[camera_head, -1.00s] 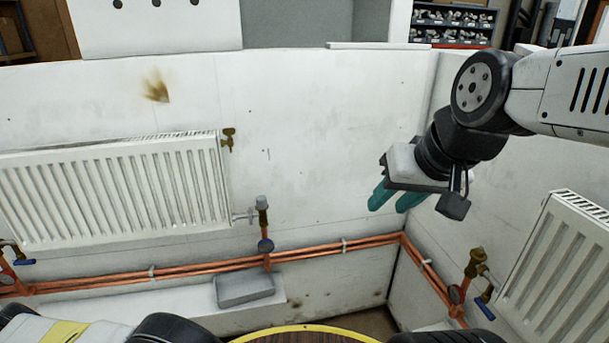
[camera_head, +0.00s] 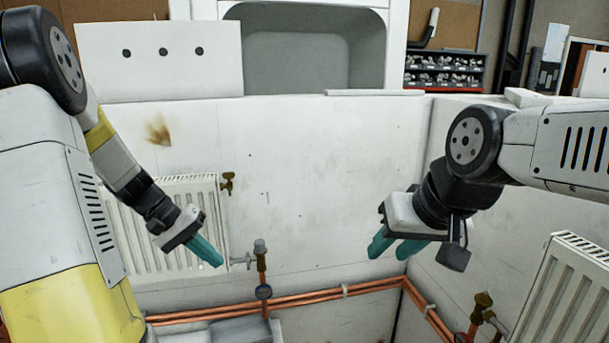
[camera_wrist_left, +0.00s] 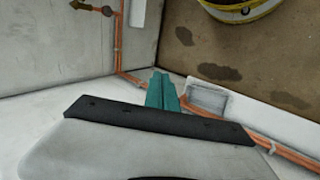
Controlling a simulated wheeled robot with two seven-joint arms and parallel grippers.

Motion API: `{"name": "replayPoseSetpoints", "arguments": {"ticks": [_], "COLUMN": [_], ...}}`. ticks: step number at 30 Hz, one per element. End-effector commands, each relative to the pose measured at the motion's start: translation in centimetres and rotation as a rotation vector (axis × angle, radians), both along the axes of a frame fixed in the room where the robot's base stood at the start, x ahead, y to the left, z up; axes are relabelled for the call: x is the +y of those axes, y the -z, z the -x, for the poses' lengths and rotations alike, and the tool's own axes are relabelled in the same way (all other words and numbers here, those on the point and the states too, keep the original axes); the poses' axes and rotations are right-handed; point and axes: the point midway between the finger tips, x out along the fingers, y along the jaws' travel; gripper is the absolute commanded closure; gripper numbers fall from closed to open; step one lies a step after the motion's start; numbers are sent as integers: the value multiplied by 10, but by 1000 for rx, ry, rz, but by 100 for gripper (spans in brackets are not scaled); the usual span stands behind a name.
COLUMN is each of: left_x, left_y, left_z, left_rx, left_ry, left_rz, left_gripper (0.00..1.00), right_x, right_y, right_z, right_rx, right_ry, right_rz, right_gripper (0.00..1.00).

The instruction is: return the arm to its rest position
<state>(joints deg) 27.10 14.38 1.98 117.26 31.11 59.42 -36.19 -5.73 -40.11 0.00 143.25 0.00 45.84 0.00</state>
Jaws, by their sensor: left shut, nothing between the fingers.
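My left arm comes in from the left of the head view. Its left gripper (camera_head: 206,251), with teal fingers, is shut and empty in front of the left radiator (camera_head: 150,245). In the left wrist view the two teal fingers (camera_wrist_left: 161,90) lie side by side, with nothing between them. My right gripper (camera_head: 393,247) is at the right of the head view, its teal fingers apart and pointing down left. Nothing shows between them, and it hangs in front of the white wall, left of the right radiator (camera_head: 567,295).
Copper pipes (camera_head: 330,293) run low along the back wall, with a valve (camera_head: 261,265) beside the left radiator. A grey box (camera_wrist_left: 208,97) lies by the pipes in the left wrist view. Shelves of bins (camera_head: 444,72) stand behind the wall. The middle is clear.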

Motion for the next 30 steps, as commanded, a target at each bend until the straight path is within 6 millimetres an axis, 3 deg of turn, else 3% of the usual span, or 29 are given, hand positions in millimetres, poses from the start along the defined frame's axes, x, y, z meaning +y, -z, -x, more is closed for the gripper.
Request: {"name": "replayPoseSetpoints", "arguments": {"ticks": [1, 3, 13, 21, 30], "left_x": [-12, -25, -65, -73, -74], "left_y": [-20, -40, -111, -133, -135], "left_z": [10, 25, 106, 148, 154], "left_rx": [-25, -53, -282, -466, -500], "left_ry": [23, 40, 57, 26, 15], "left_rz": [-54, -126, -392, -471, -479], "left_gripper": [100, 100, 100, 100, 100], "right_x": [0, 0, 0, 0, 0], "right_y": [0, 0, 0, 0, 0], "right_z": [0, 0, 0, 0, 0], "right_rx": [0, 0, 0, 0, 0], "right_ry": [0, 0, 0, 0, 0], "right_rz": [0, 0, 0, 0, 0], "right_gripper": [64, 64, 64, 64, 64]}}
